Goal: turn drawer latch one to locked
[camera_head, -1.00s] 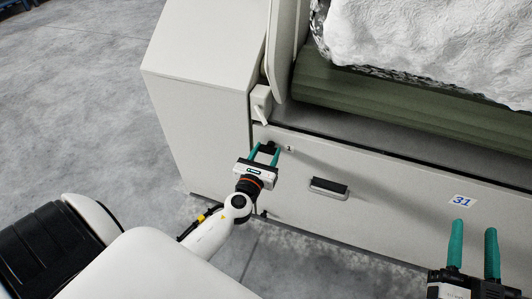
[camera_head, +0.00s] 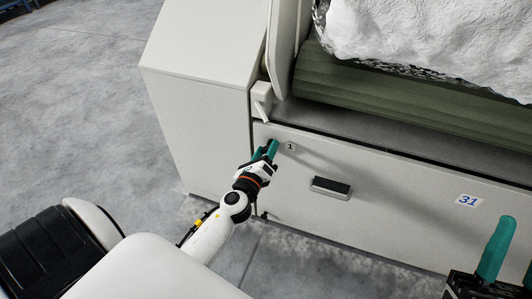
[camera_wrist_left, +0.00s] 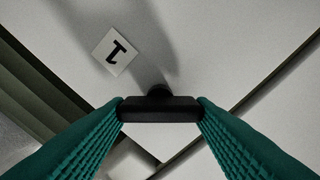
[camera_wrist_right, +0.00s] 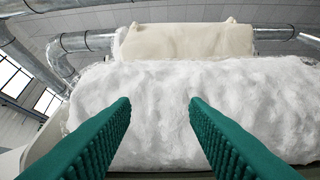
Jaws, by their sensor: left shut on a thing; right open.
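Drawer latch one is a small black bar knob (camera_wrist_left: 160,109) on the pale drawer front (camera_head: 400,205), beside a square label marked 1 (camera_wrist_left: 115,51). My left gripper (camera_head: 266,149) is at the drawer's upper left corner, its green fingers shut on the bar's two ends. In the left wrist view the bar lies level across the picture, between the fingers. The fingers hide most of the latch in the head view. My right gripper (camera_wrist_right: 159,103) is open and empty, at the lower right of the head view, partly cut off.
A black recessed pull (camera_head: 331,187) and a 31 label (camera_head: 468,200) are on the drawer front. A white lever bracket (camera_head: 262,100) is just above the latch. White fibre (camera_head: 420,40) lies over a green roller (camera_head: 390,92) behind. Grey floor (camera_head: 70,110) is open at left.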

